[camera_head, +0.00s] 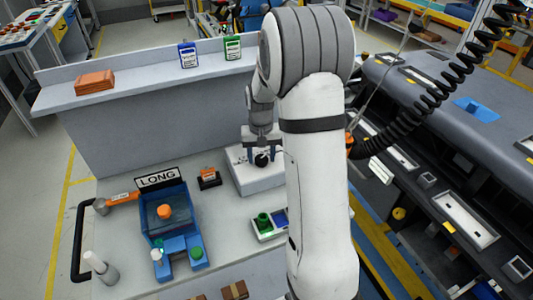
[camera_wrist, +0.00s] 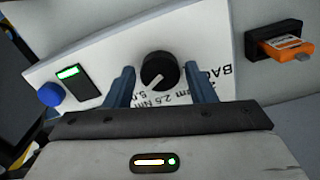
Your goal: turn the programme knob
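The black round programme knob (camera_wrist: 158,70) sits on a white panel box (camera_wrist: 100,58) and carries a white pointer mark that points down and left in the wrist view. Partly upside-down printing, including "2.5 Nm", surrounds it. My gripper (camera_wrist: 162,84) is open, with one blue-grey finger on each side of the knob and a visible gap on both sides. In the head view my gripper (camera_head: 262,150) points down at the knob (camera_head: 262,159) on the white box (camera_head: 255,178). Whether the fingertips reach down around the knob I cannot tell.
The box also bears a lit green display (camera_wrist: 69,72) and a blue button (camera_wrist: 51,94). An orange item in a black holder (camera_head: 209,178) stands beside the box. A blue fixture (camera_head: 172,210) with a "LONG" sign (camera_head: 158,178) stands left. A low wall (camera_head: 165,112) runs behind.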

